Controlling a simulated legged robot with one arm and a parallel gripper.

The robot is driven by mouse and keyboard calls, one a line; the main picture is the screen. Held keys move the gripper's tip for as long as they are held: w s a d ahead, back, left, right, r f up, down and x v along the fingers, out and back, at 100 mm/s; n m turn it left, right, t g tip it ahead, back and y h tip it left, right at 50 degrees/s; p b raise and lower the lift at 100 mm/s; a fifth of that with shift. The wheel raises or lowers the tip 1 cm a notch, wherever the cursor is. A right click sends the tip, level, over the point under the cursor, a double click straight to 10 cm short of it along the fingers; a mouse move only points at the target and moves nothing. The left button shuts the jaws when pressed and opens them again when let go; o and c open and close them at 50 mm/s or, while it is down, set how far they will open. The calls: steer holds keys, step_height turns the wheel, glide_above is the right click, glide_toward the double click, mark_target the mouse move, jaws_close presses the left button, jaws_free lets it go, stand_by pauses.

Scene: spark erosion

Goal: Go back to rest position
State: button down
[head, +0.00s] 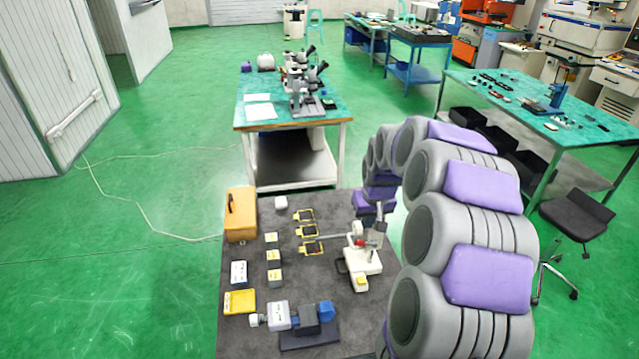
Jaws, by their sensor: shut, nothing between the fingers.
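My arm, made of thick grey and purple segments, rises along the right side and bends over at the top. Its far end comes down over the back right of the dark work table (340,205). My gripper (377,222) is at that end, small and partly hidden by the arm. It is shut and holds nothing. It is just behind a white device with a red part (363,262) on the table; I cannot tell whether they touch.
The dark table holds an orange case (240,214), several small boxes, yellow-framed items (308,231) and a blue-grey vise-like device (308,318). A microscope table (262,124) stands behind. A stool (577,216) is at right. Green floor at left is open, crossed by a pale cable.

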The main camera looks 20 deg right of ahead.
steer(key=s+a+n+g+b, duration=0.2)
steer(key=s+a+b, duration=0.3)
steer(key=s+a, duration=1.25)
steer(key=s+a+f+g+b, duration=0.1)
steer(key=s+a, duration=0.2)
steer(key=s, duration=0.5)
steer(key=s+a+f+g+b, duration=0.1)
steer(key=s+a, duration=0.3)
steer(key=s, duration=0.5)
steer(key=shift+s+f+n+g+y+b, duration=0.15)
steer(key=shift+f+n+g+y+b, duration=0.15)
steer(key=shift+f+b, duration=0.45)
